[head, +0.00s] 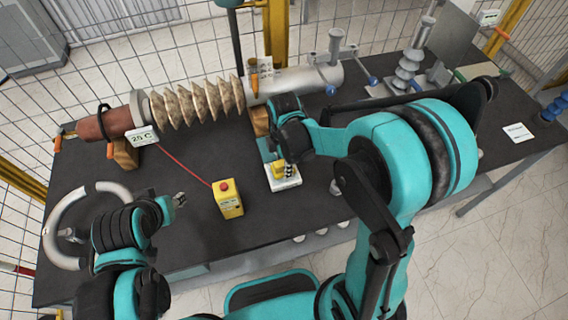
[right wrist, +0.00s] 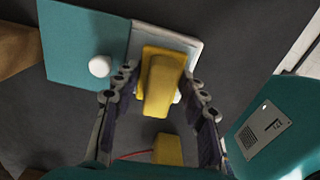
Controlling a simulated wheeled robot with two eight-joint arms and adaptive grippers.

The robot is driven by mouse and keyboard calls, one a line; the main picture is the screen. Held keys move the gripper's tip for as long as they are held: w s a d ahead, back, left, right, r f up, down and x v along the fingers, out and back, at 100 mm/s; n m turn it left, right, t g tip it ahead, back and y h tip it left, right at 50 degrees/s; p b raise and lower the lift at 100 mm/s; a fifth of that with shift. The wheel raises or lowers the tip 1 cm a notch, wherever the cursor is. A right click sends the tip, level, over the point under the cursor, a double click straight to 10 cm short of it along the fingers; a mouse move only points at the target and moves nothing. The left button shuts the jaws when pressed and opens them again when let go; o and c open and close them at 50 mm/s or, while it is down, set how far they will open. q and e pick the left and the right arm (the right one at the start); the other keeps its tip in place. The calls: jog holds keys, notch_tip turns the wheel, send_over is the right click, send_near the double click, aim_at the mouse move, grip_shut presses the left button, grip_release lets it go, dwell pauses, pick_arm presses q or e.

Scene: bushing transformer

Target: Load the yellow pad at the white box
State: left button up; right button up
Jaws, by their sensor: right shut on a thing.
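The yellow pad (right wrist: 160,85) sits between the two fingers of my right gripper (right wrist: 160,100), which is shut on it. In the head view the pad (head: 279,170) shows just over the white box (head: 285,184), under my right gripper (head: 284,166). In the right wrist view the pad overlaps the white box (right wrist: 195,44); whether it touches the box is unclear. A teal panel (right wrist: 85,45) with a white knob (right wrist: 99,67) adjoins the box. My left gripper (head: 179,200) is empty above the table's left part; its opening is too small to judge.
A yellow box with a red button (head: 228,199) stands left of the white box, with a red cable. A long ribbed bushing (head: 200,100) lies along the back. A grey ring (head: 62,215) is at the left. Dark table (head: 190,240) is clear in front.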

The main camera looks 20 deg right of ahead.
jog(key=shift+f+b, duration=0.5)
jog(key=shift+f, duration=0.05)
dwell(1.3)
jog(key=shift+r, duration=0.1)
jog(key=shift+r+p, duration=0.5)
jog(key=shift+r, duration=0.05)
notch_tip(320, 180, up, 6)
jog(key=p, duration=0.4)
jog(key=shift+f, duration=0.1)
dwell(0.5)
